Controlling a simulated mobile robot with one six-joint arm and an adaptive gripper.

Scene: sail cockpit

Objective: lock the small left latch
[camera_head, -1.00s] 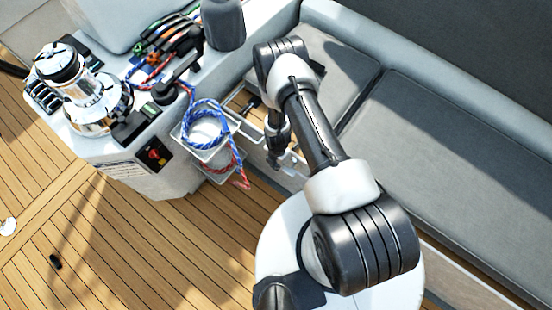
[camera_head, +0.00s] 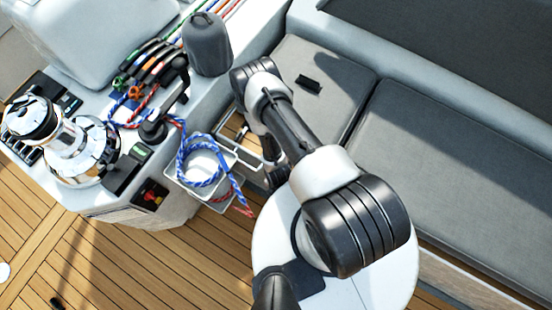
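I cannot make out the small left latch for certain. A small black fitting (camera_head: 308,84) lies on the left grey seat cushion (camera_head: 335,68), right of my arm's elbow; I cannot tell if it is a latch. My arm reaches from the lower right up to the elbow, then folds down toward the gap in front of the seat. Its dark end part (camera_head: 276,176) shows only in part beside the arm link, right of the open white compartment. The fingers are hidden behind my arm, so their opening and any contact do not show.
A white bin (camera_head: 215,195) with blue and red ropes hangs on the console side, close to my arm's end. A chrome winch (camera_head: 75,150) and several rope clutches (camera_head: 160,62) stand on the console.

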